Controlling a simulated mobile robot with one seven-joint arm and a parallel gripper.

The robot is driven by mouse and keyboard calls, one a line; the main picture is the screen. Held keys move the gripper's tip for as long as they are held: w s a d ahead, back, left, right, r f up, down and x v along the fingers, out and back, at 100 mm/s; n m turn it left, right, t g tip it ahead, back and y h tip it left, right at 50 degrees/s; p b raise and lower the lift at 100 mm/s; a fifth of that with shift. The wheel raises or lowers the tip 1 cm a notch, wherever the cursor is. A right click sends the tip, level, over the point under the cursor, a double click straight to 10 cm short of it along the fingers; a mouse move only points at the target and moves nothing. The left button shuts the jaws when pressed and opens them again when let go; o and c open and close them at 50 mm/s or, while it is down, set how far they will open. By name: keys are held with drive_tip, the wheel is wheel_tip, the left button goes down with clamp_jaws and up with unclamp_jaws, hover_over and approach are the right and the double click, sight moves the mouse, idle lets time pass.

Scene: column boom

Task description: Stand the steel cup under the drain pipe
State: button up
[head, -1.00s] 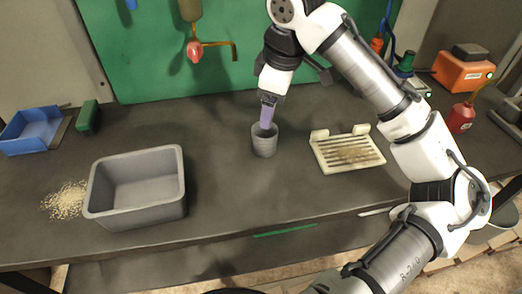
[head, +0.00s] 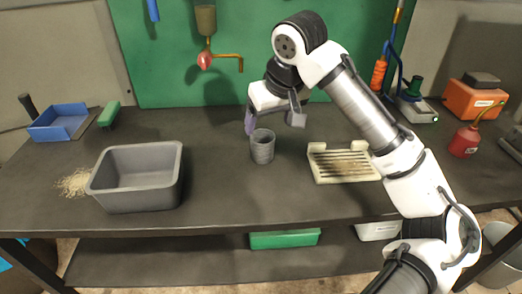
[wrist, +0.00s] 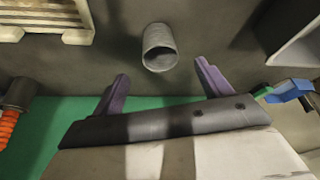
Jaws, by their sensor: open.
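The steel cup (head: 262,148) is a small grey cylinder standing upright on the dark bench. In the wrist view the cup (wrist: 159,48) lies just beyond the fingertips, roughly between their lines. My gripper (wrist: 163,70) is open, its two purple fingers apart with nothing between them. In the head view my gripper (head: 270,122) is just behind and above the cup; one purple finger shows left of the cup's rim. I cannot tell if they touch. The brass drain pipe (head: 228,56), with a red valve, sticks out from the green panel, behind and left of the cup.
A grey bin (head: 137,190) stands at the left front, beside spilled grains (head: 74,183). A blue tray (head: 60,122) is farther left. A cream slatted rack (head: 345,163) stands right of the cup. Bench below the pipe is clear.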

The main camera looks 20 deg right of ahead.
sight(261, 144)
drive_tip(key=p+x, duration=0.1)
drive_tip(key=x, duration=1)
drive_tip(key=shift+w+f, duration=0.25)
drive_tip(key=shift+w, duration=0.1)
drive_tip(key=c, duration=1.1)
drive_tip(key=shift+c, duration=0.4)
drive_tip(key=shift+r, duration=0.15)
